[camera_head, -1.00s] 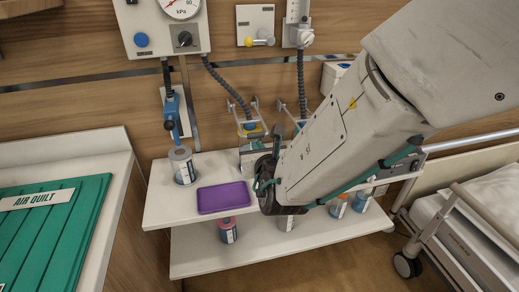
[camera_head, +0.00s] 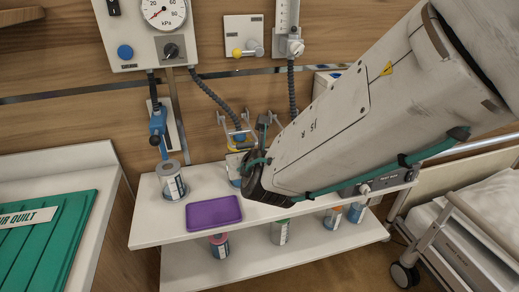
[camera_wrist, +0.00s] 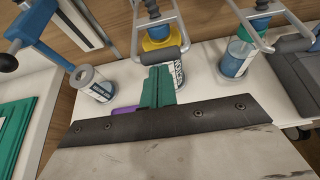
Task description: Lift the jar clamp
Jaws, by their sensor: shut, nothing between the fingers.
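Two wire clamps with grey crossbars stand over jars at the wall; I cannot tell which is meant. The left jar clamp (camera_wrist: 163,52) arches over a jar with a yellow collar (camera_wrist: 155,43). The right clamp (camera_wrist: 279,37) arches over a blue-filled jar (camera_wrist: 236,59) with a teal top. My gripper (camera_wrist: 160,68) is shut and empty, its teal fingers pointing at the left clamp's crossbar. The tips overlap the bar's lower edge in view; contact is unclear. In the head view, my gripper (camera_head: 263,122) is beside the left clamp (camera_head: 223,122), partly hidden by my wrist.
A grey-lidded jar (camera_head: 171,181) and purple tray (camera_head: 213,212) are on the white shelf (camera_head: 150,226). A blue bracket (camera_head: 158,122) hangs above the jar. Several jars stand on the lower shelf. A bed (camera_head: 470,215) is at right, a green quilt (camera_head: 50,240) at left.

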